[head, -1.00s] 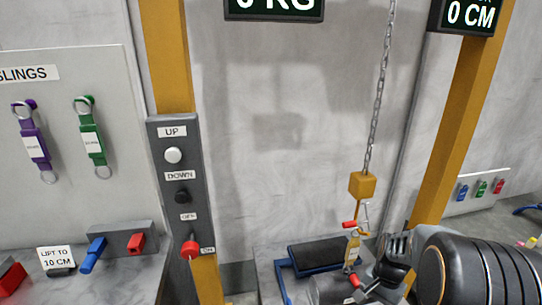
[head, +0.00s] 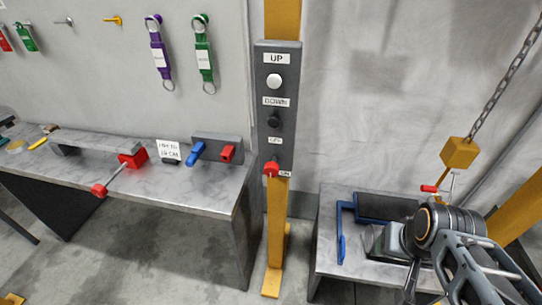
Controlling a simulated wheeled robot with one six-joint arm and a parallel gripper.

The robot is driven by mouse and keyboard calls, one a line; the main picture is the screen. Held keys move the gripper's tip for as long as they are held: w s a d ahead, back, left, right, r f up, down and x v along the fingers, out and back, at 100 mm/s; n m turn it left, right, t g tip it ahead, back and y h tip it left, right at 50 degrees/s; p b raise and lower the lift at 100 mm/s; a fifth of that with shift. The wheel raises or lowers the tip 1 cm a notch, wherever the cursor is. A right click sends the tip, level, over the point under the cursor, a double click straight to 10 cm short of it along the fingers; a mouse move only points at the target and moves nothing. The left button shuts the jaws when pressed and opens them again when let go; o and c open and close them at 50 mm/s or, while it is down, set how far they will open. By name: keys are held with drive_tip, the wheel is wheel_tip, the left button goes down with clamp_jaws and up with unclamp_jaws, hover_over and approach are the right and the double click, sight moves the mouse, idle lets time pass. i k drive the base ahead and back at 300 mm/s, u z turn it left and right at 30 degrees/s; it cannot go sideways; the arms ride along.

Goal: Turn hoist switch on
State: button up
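The hoist control panel (head: 277,105) is a dark grey box on a yellow post, in the middle of the head view. It has a white UP button (head: 274,81) and a black DOWN button (head: 274,120). Below them is the red hoist switch (head: 271,168), between an OFF label above and an ON label at its lower right. I cannot tell its exact setting. My gripper (head: 385,243) is at the lower right, over the right bench and well apart from the panel. My own arm partly hides it, and its finger opening is unclear.
A yellow hook block (head: 459,153) hangs on a chain (head: 500,82) at the right, beside my arm. The right bench (head: 330,262) carries a blue frame. Space before the panel is clear.

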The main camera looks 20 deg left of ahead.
sight(271, 169)
drive_tip(key=u, duration=1.2)
drive_tip(key=k, duration=0.5)
drive_tip(key=u, duration=1.45)
drive_tip(key=i, duration=0.55)
